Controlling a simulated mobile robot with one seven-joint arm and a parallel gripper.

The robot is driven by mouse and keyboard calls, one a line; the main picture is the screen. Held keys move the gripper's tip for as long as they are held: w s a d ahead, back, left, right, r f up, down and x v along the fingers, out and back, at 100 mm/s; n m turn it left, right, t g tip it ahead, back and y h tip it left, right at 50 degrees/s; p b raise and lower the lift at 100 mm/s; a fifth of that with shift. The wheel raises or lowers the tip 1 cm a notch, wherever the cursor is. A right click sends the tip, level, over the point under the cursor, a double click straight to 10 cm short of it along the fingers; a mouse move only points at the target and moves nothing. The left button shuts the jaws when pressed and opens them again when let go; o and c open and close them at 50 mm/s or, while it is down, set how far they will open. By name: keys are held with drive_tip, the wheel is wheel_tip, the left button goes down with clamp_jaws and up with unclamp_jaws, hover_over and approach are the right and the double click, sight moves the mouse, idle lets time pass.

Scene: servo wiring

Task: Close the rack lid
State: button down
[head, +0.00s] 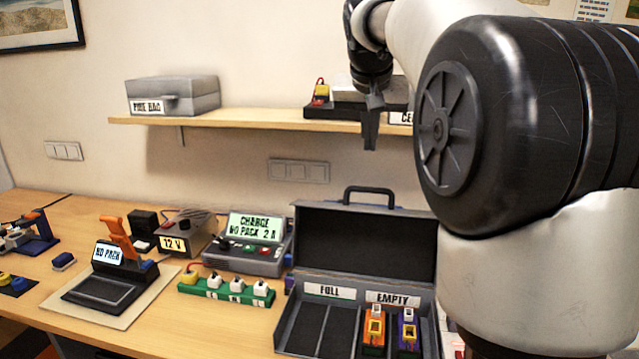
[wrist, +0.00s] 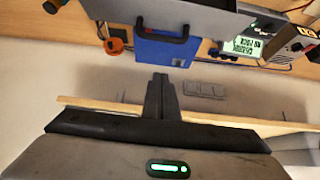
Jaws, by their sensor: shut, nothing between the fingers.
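The rack (head: 283,335) is a dark case on the bench with FULL and EMPTY labels. Its lid (head: 365,243) stands open and upright at the back, with a black handle (head: 369,194) on its top edge. An orange pack (head: 374,330) and a purple pack (head: 407,330) sit in the EMPTY side; the FULL side looks bare. My gripper (head: 370,142) is shut and empty, pointing down in front of the shelf, above the handle and apart from it. In the wrist view, my fingers (wrist: 160,98) are together, and the lid (wrist: 205,16) and handle (wrist: 150,35) show upside down near the top.
A wooden shelf (head: 240,122) with a grey box (head: 175,97) runs along the wall near my gripper. A charger (head: 250,245) and a green strip (head: 226,292) stand left of the rack. A blue object (wrist: 160,52) shows near the handle in the wrist view.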

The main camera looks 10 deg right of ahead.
drive_tip(key=w+f, duration=0.1)
drive_tip(key=f, duration=0.2)
drive_tip(key=w+d+f+b, duration=0.1)
drive_tip(key=f, duration=0.2)
drive_tip(key=w+f+b, duration=0.1)
drive_tip(key=f, duration=0.2)
drive_tip(key=shift+d, duration=0.15)
drive_tip(key=shift+s+a+f, duration=0.15)
drive_tip(key=shift+s+a, duration=0.05)
drive_tip(key=shift+s, duration=0.3)
drive_tip(key=shift+f+b, duration=0.1)
drive_tip(key=shift+b, duration=0.35)
